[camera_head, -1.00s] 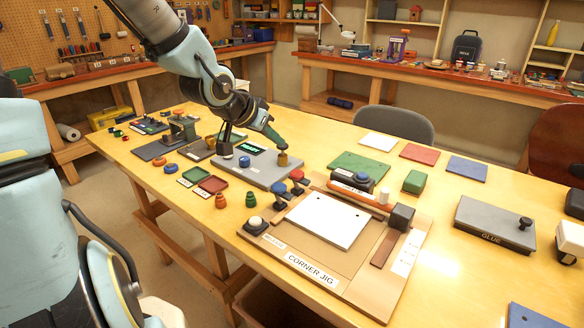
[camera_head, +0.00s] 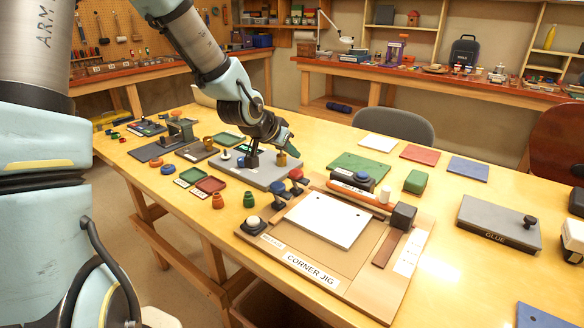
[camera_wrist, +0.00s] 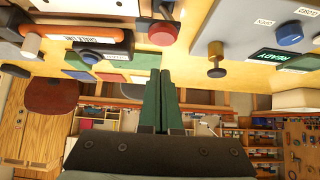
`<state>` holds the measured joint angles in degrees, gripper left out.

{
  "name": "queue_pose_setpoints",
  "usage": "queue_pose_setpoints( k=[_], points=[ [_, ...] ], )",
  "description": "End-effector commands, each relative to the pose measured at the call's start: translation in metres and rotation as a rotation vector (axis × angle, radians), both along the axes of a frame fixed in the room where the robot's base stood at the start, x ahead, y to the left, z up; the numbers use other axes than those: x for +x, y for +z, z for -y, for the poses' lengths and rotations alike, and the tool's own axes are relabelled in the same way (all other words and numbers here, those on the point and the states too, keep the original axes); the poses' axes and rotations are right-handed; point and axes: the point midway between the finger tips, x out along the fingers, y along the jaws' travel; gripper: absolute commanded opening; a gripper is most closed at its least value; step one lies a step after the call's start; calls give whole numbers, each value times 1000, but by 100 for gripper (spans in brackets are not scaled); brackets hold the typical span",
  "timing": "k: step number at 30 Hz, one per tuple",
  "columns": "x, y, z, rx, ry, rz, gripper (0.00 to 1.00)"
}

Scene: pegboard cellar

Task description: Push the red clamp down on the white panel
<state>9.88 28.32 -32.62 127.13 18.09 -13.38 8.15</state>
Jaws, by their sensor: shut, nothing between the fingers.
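The white panel (camera_head: 328,220) lies flat in the corner jig (camera_head: 310,268) in the head view. The red clamp (camera_head: 296,175) stands at the panel's far left edge, with a blue clamp (camera_head: 278,188) beside it. In the wrist view, the red clamp's round knob (camera_wrist: 163,33) is above my fingertips in the picture, with a gap between them. My gripper (camera_head: 294,153) is shut and empty, its green fingers hovering just beyond the red clamp, near a brass knob. The fingers also show in the wrist view (camera_wrist: 165,80).
A grey board (camera_head: 258,177) with a brass knob (camera_wrist: 216,52) and a blue knob (camera_wrist: 290,34) is close to my gripper. An orange bar (camera_head: 358,192) and a dark block (camera_head: 403,215) flank the panel. The table right of the jig has free room.

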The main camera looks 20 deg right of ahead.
Motion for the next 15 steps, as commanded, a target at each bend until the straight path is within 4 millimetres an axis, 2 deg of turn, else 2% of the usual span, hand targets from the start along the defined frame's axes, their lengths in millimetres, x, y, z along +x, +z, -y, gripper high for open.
queue_pose_setpoints(
  k=[3, 6, 15],
  points=[
    [-1, -20, 1, 3, -1, -5, 0],
    [0, -30, 1, 2, -1, -3, 0],
    [0, -41, 0, 0, -1, 1, 0]
  ],
)
